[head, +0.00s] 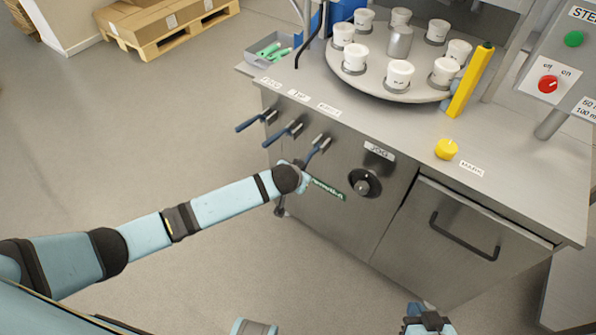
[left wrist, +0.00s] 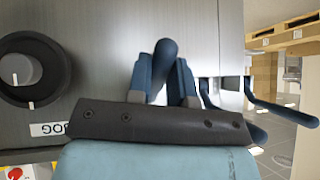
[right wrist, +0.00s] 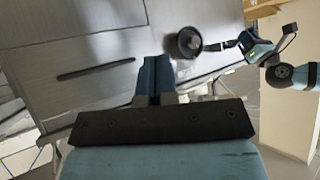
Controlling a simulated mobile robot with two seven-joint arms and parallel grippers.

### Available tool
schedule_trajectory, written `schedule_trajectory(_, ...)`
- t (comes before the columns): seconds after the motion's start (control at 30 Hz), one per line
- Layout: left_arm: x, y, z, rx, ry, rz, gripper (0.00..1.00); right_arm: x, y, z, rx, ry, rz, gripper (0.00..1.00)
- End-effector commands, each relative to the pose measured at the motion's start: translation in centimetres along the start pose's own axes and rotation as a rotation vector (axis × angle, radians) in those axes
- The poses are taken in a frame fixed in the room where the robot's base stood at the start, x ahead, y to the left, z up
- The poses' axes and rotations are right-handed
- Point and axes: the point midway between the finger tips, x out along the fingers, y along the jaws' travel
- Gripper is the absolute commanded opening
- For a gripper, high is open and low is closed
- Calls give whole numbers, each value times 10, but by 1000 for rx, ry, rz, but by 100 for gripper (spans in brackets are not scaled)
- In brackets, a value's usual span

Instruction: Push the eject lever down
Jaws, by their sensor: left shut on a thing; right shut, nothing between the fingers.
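The eject lever (head: 319,146) is the rightmost of three blue-handled levers on the cabinet front, under a small label. My left gripper (head: 304,172) is at the lower end of its handle, partly hidden by my wrist. In the left wrist view, the blue handle (left wrist: 166,58) stands between the two fingers of my left gripper (left wrist: 165,82), which are shut on it. The handle slants down and outward from its metal mount. My right gripper (head: 428,322) is low at the bottom edge of the head view; its fingers (right wrist: 153,78) are together and empty.
Two other levers (head: 286,131) sit left of the eject lever. A turntable (head: 400,92) with several white cups stands on top. A drawer handle (head: 462,238) projects at right.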

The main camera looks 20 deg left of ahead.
Motion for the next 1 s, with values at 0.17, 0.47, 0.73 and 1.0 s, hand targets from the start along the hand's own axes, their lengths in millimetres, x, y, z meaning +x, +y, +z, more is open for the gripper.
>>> schedule_trajectory(0.17, 20, 6, 14, -31, 135, -3, 0, 13, -2, 6, -16, 38, -3, 0)
schedule_trajectory(0.47, 33, 8, 16, -60, 288, -9, 0, 21, -5, 7, -41, 81, -6, 0)
schedule_trajectory(0.73, 36, 7, 14, -68, 340, -11, 0, 21, -5, 6, -45, 93, -10, 0)
schedule_trajectory(1.0, 36, 7, 13, -69, 345, -12, 0, 19, -6, 3, -43, 99, -12, 0)
